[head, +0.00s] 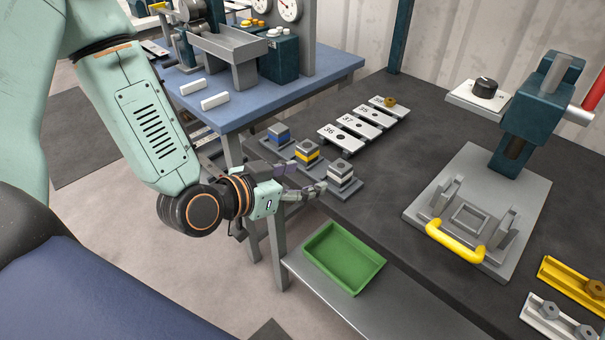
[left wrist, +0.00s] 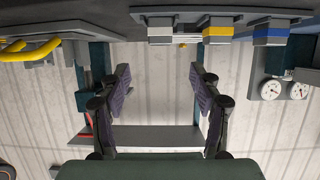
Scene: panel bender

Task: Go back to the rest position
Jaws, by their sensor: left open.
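My left gripper (head: 304,180) is in the middle of the head view, its arm coming in from the upper left. Its fingers point right, close to the dark bench's left edge and the small stacked blocks there. In the left wrist view the two fingers of my left gripper (left wrist: 160,78) stand wide apart with nothing between them. In the head view the grey-and-white block (head: 341,172) is nearest the fingertips; I cannot tell whether they touch it. The yellow-banded block (head: 307,152) and the blue-topped block (head: 279,134) stand behind. My right gripper is not in view.
A green tray (head: 343,257) lies on a lower shelf below the gripper. Numbered plates (head: 346,137) and a press with a yellow handle (head: 455,241) are on the dark bench (head: 400,190). A blue-topped table (head: 325,70) stands behind. Floor (head: 190,265) left of the shelf looks clear.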

